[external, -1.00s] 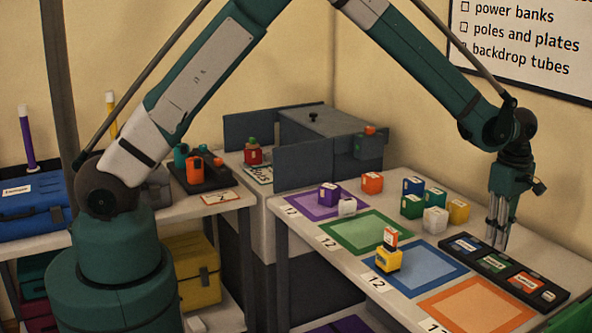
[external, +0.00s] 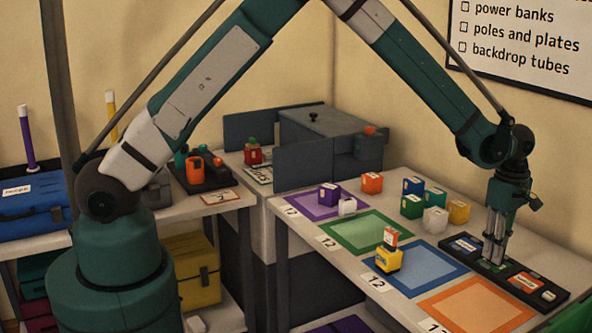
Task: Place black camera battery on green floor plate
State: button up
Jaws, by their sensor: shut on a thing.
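The green floor plate (external: 367,231) lies flat on the right-hand table, between the purple and blue plates, and its face is bare. My gripper (external: 493,264) points straight down over the dark tray (external: 470,257) at the table's right side. Its fingers are shut at the tray's second slot, where a dark block with a green label showed earlier. I take the block between the fingers to be the black camera battery; it is mostly hidden by them. It does not show clear of the tray.
Yellow and orange blocks are stacked (external: 389,256) at the blue plate's near-left corner (external: 425,268). Several coloured blocks (external: 435,200) stand behind the green plate. A purple block (external: 329,194) and a white block (external: 347,206) are by the purple plate. The orange plate (external: 475,307) is clear.

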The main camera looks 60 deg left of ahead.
jog(key=o, duration=0.9)
jog(key=shift+r, duration=0.1)
notch_tip(320, 180, up, 12)
jog(key=shift+r+p, duration=0.1)
jog(key=shift+p, duration=0.55)
